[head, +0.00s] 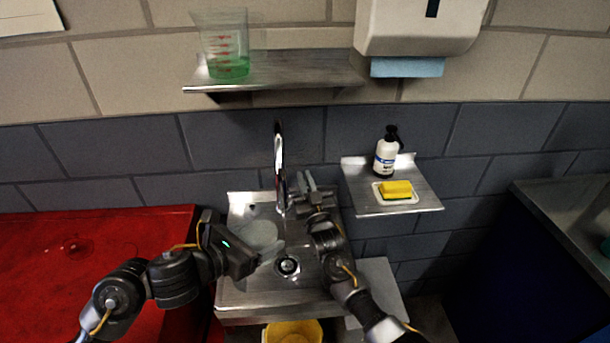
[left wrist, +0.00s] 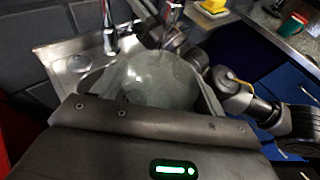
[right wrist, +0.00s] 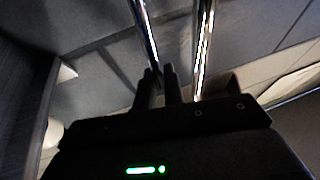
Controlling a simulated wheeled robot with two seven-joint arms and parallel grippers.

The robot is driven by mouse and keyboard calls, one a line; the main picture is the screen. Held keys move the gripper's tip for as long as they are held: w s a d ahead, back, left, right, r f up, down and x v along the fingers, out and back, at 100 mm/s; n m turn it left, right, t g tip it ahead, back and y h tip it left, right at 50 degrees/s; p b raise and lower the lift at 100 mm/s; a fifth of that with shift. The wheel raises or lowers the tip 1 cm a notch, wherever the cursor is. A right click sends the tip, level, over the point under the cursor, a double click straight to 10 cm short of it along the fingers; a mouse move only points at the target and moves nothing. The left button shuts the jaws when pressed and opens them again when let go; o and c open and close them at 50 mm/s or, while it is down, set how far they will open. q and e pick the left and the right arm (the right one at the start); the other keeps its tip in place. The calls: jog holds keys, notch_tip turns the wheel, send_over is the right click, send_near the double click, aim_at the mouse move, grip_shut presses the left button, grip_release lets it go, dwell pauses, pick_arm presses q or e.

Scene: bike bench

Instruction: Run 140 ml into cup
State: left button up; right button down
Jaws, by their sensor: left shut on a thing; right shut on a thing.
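My left gripper (head: 256,258) is shut on a translucent, greyish cup (head: 260,235) in the sink, left of the drain. The cup fills the space between the fingers in the left wrist view (left wrist: 155,80); I cannot read a level in it. The chrome tap (head: 280,160) rises behind the sink. My right gripper (head: 310,188) is beside the tap, shut on what looks like its thin chrome lever (right wrist: 146,35). Its fingers also show in the right wrist view (right wrist: 160,88). I cannot tell whether water runs.
A beaker of green liquid with red marks (head: 226,45) stands on a wall shelf (head: 300,70). A soap bottle (head: 386,155) and yellow sponge (head: 396,189) sit on a side shelf (head: 420,200). A red bench (head: 60,255) is left; a yellow bucket (head: 292,332) is below the sink (head: 250,300).

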jog(key=shift+s+f+t, duration=0.15)
jog(key=shift+s+t, duration=0.05)
jog(key=shift+t, duration=0.1)
jog(key=c, duration=1.6)
grip_release()
jog(key=shift+c, duration=0.2)
jog(key=s+d+f, duration=0.1)
jog(key=s+d, duration=0.2)
jog(key=s, duration=1.1)
jog(key=shift+s, duration=0.25)
